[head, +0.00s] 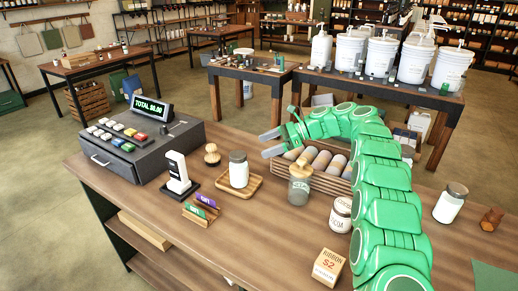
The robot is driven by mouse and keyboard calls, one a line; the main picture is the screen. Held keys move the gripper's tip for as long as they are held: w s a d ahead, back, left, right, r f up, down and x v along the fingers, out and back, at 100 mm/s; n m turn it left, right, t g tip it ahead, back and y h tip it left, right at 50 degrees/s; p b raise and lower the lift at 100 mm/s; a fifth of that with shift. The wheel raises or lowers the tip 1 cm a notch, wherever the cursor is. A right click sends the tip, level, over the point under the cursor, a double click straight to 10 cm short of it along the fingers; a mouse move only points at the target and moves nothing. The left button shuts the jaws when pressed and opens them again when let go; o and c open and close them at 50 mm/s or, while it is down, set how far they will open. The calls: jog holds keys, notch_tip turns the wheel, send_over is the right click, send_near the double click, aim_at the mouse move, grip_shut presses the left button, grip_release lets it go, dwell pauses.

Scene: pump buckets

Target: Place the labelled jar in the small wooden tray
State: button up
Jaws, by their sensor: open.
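A small wooden tray (221,187) lies on the wooden counter, left of the middle. A pale jar with a grey lid (238,172) stands upright in it; I cannot make out a label. Just right of the tray stands a glass jar with a greenish label and tan lid (299,187). A white-lidded jar (340,215) with dark lettering stands further right, beside my arm. Which one the task means is unclear. My gripper (270,143) is open and empty, its fingers pointing left, above and behind the tray and the glass jar.
A crate of rolled items (313,181) stands behind the glass jar, under my arm. A cash register (140,142), card reader (178,175) and small wooden holder (202,213) stand left. A ribbon box (329,267) is in front. Another pale jar (450,204) stands right of my arm.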

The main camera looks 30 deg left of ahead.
jog(key=shift+w+d+r, duration=0.1)
jog(key=shift+w+d, duration=0.05)
jog(key=shift+d, duration=0.05)
jog(key=shift+d, duration=0.1)
jog(key=s+d+r+n+t+h, duration=0.1)
jog(key=s+d+r, duration=0.3)
jog(key=d, duration=0.5)
jog(key=s+d+r+n+t+h, duration=0.2)
jog(key=s+d, duration=0.3)
jog(key=d, duration=0.3)
jog(key=s+d+r+n+t+h, duration=0.1)
jog(key=s+d+r, duration=0.3)
jog(key=d, duration=0.5)
jog(key=s+d+f+n+t+h, duration=0.1)
jog(key=s+d+f+n+h, duration=0.2)
jog(key=s+d, duration=1.1)
jog(key=s+d+f+n+t+h, duration=0.1)
jog(key=s+d+f+n+h, duration=0.2)
jog(key=s+d, duration=1.1)
jog(key=s+f, duration=0.1)
jog(key=s, duration=0.3)
jog(key=shift+f+n+h, duration=0.4)
